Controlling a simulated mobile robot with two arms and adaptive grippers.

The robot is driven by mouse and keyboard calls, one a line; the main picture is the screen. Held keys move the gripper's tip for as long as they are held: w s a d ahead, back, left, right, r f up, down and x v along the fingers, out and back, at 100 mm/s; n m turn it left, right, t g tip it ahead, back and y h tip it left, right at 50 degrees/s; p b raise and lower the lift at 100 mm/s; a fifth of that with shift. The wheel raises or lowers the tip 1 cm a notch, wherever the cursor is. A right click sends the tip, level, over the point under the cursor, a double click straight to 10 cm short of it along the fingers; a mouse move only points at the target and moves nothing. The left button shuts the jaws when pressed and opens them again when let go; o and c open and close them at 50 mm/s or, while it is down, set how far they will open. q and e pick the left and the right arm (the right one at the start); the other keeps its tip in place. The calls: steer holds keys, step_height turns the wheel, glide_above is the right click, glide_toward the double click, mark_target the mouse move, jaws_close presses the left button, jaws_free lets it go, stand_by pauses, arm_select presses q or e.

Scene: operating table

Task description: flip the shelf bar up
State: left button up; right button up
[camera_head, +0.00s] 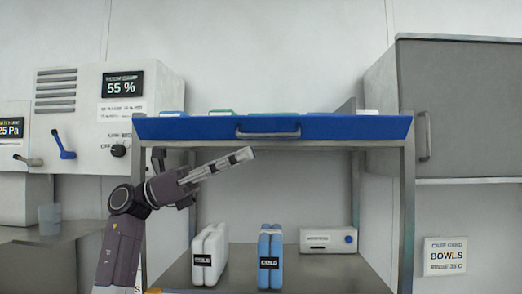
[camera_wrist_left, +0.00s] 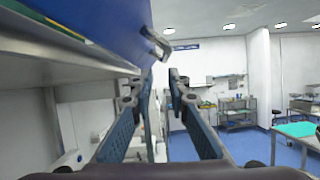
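The shelf bar is a long blue panel (camera_head: 340,129) along the front of the upper shelf, with a grey metal handle (camera_head: 268,132) near its middle. In the head view it leans outward, its top edge wider than its bottom edge. My left gripper (camera_head: 247,155) is just below the bar, left of and under the handle, pointing right. In the left wrist view the blue bar (camera_wrist_left: 105,22) fills the upper left, and its handle (camera_wrist_left: 157,44) is ahead of and above the fingertips. The two fingers (camera_wrist_left: 157,82) are apart with nothing between them. My right gripper is out of view.
Packs lie on the upper shelf behind the bar. White (camera_head: 208,255) and blue (camera_head: 270,256) containers and a white box (camera_head: 328,240) stand on the lower surface. Shelf posts (camera_head: 407,210) flank the space. A grey cabinet (camera_head: 455,110) hangs right.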

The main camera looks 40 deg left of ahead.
mark_target(268, 134)
arm_select(q)
steer(key=d+r, duration=0.1)
steer(key=d+r+p, duration=0.1)
steer(key=r, duration=0.1)
steer(key=shift+s+m+p, duration=0.15)
steer(key=shift+m+p, duration=0.15)
steer(key=p+x, duration=0.1)
steer(key=x, duration=0.2)
steer(key=shift+w+d, duration=0.25)
steer(key=shift+w+d+r, duration=0.1)
steer(key=shift+w+d, duration=0.1)
steer(key=shift+d, duration=0.15)
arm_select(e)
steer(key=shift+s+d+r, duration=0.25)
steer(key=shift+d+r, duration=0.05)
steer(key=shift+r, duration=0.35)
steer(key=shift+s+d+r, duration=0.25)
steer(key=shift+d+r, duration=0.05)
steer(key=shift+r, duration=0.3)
arm_select(q)
steer(key=shift+c, duration=0.5)
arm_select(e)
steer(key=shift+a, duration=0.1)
arm_select(q)
jaws_close()
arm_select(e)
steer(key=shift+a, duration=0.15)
